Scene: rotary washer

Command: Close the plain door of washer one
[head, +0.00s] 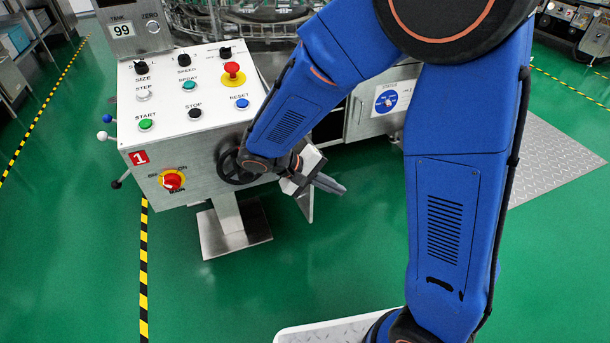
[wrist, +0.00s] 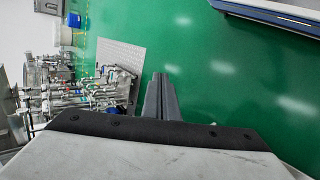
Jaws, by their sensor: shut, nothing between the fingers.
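Washer one's control panel (head: 195,110), marked with a red 1, stands at the left in the head view. Beside it, partly behind my arm, is a steel cabinet front (head: 358,118) with a dark gap at its left. In the wrist view the closed fingers (wrist: 161,97) point over green floor.
A black handwheel (head: 233,168) and a red-yellow switch (head: 172,181) are on the panel's front. A blue round dial (head: 386,101) is on the cabinet. A metal floor plate (head: 550,150) lies at the right. Pipework (wrist: 75,95) fills the wrist view's left. Green floor is open in front.

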